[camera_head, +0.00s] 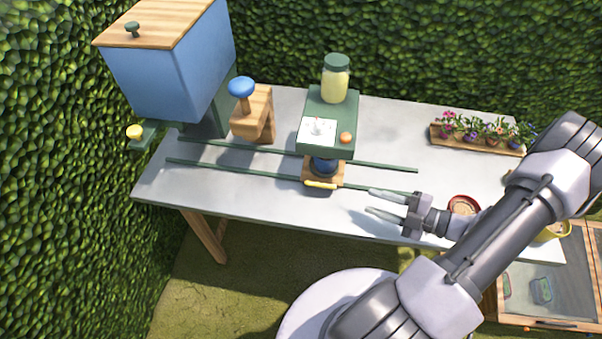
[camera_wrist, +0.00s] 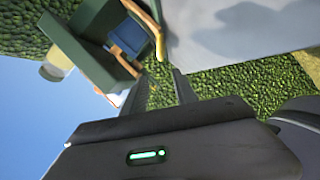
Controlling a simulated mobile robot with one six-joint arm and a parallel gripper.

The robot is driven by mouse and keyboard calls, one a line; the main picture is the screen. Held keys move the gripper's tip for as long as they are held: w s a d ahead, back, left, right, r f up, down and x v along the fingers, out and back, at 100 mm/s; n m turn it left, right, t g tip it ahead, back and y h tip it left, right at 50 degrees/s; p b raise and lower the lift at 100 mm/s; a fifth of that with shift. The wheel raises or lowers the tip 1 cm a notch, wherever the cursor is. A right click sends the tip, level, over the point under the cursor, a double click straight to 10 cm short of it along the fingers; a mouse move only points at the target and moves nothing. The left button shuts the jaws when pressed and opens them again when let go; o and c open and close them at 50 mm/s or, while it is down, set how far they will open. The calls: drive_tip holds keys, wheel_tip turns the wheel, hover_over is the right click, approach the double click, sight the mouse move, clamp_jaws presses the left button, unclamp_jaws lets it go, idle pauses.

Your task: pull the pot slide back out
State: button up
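The pot slide (camera_head: 311,177) is a small wooden carriage on two dark green rails, with a yellow handle (camera_head: 321,185) along its front. A blue pot (camera_head: 325,165) stands on it, partly hidden under a green station with a jar on top. My gripper (camera_head: 369,200) is open and empty, to the right of the handle and apart from it, its fingers pointing left. In the wrist view the handle (camera_wrist: 159,44) and the blue pot (camera_wrist: 127,38) show beyond the two spread fingers (camera_wrist: 158,84).
A blue hopper (camera_head: 170,65) with a wooden lid stands at the left, beside a wooden press with a blue knob (camera_head: 241,87). A flower tray (camera_head: 478,147) sits at the back right. A red dish (camera_head: 464,204) lies close to my wrist. The table front is clear.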

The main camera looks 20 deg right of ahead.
sight(326, 186)
drive_tip(key=b+x, duration=0.4)
drive_tip(key=x, duration=1.3)
drive_tip(key=shift+a+b, duration=0.15)
drive_tip(key=shift+b, duration=0.2)
clamp_jaws()
drive_tip(key=shift+w+r, duration=0.1)
